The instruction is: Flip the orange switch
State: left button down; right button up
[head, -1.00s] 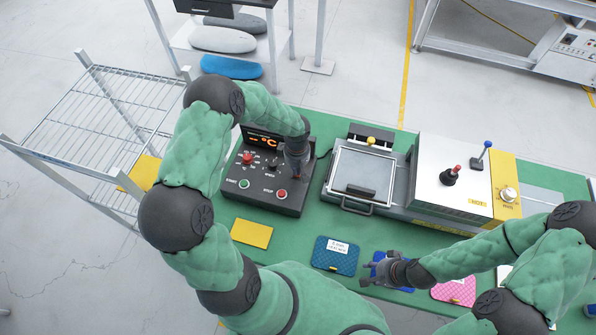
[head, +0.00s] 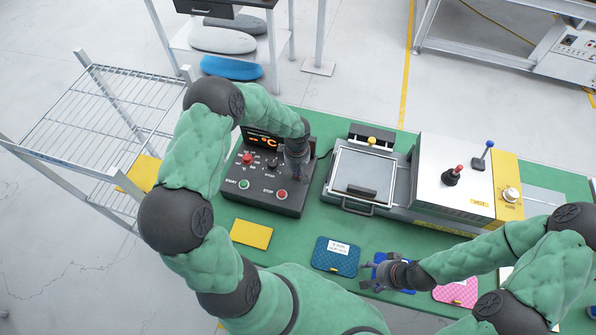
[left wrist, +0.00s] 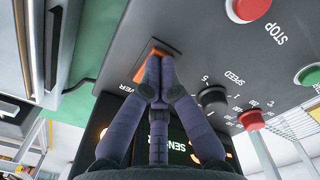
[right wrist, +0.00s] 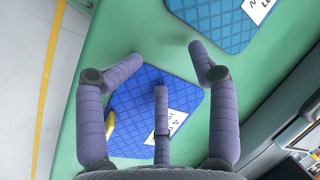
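The orange switch (left wrist: 160,50) is on the dark control box (head: 262,192), beside the speed knob (left wrist: 212,98), in the left wrist view. My left gripper (left wrist: 157,78) has its fingers drawn together at the switch and covers part of it. I cannot tell whether the fingertips press on it. In the head view the left gripper (head: 297,176) is over the right side of the box and hides the switch. My right gripper (right wrist: 158,68) is open and empty above a blue board (right wrist: 145,90) on the green table.
A press with a clear frame (head: 362,172) stands to the right. A yellow pad (head: 251,233) and several boards lie along the table's near edge.

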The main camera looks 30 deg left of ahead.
pick_arm(q)
jog(key=shift+d+r, duration=0.1)
jog(key=shift+r, duration=0.45)
pick_arm(e)
jog(key=shift+s+r, duration=0.1)
jog(key=shift+r, duration=0.05)
pick_arm(q)
jog(key=shift+r+p, duration=0.65)
jog(key=shift+r, duration=0.2)
pick_arm(e)
jog(key=shift+w+r, duration=0.2)
jog(key=shift+r, duration=0.3)
pick_arm(q)
jog(key=shift+r+p, duration=0.95)
jog(key=shift+r, duration=1.15)
pick_arm(e)
jog(key=shift+r, duration=0.95)
pick_arm(q)
jog(key=shift+f, duration=0.1)
